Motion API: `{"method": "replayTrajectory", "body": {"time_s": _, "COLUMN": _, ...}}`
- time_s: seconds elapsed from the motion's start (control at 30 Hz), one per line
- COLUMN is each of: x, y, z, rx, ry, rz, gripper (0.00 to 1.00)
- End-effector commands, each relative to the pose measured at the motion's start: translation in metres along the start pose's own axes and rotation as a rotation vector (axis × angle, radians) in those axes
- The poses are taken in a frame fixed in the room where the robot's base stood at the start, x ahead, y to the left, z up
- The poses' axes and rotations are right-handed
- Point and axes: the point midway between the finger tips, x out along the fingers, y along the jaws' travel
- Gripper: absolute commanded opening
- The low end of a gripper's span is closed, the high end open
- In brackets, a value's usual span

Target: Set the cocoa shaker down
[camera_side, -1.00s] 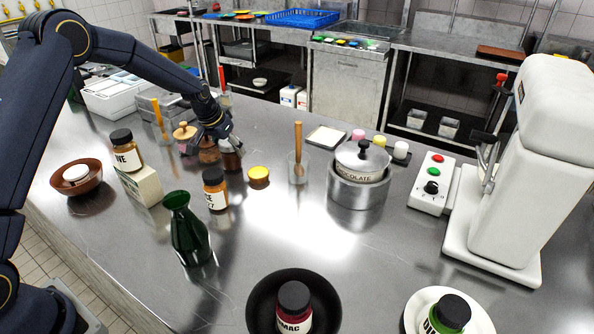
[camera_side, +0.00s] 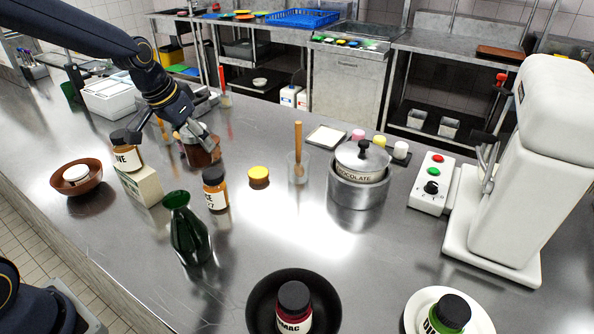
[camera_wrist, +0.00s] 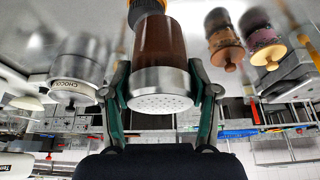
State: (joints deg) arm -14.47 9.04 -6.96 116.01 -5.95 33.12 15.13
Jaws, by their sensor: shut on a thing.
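The cocoa shaker (camera_side: 205,156) has a brown body and a metal cap with small holes. My gripper (camera_side: 200,140) is shut on it at the left-middle of the counter in the side view. In the wrist view the shaker (camera_wrist: 164,45) is between the two fingers of my gripper (camera_wrist: 160,82), its perforated cap facing the camera. The fingers hide part of it in the side view. I cannot tell whether its base touches the counter (camera_side: 265,222).
Two wooden-lidded jars (camera_wrist: 225,45) (camera_wrist: 263,40) are close by. Counter right of the shaker is clear.

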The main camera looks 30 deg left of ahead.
Motion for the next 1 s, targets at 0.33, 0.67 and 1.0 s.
{"method": "replayTrajectory", "body": {"time_s": 0.33, "x": -0.016, "y": 0.110, "z": 0.034, "rx": 0.355, "ry": 0.001, "rz": 0.143, "gripper": 0.19}}
{"method": "replayTrajectory", "body": {"time_s": 0.67, "x": 0.035, "y": 0.127, "z": -0.008, "rx": 0.391, "ry": -0.002, "rz": 0.160, "gripper": 0.19}}
{"method": "replayTrajectory", "body": {"time_s": 1.0, "x": 0.109, "y": 0.132, "z": -0.045, "rx": 0.388, "ry": -0.001, "rz": 0.157, "gripper": 0.19}}
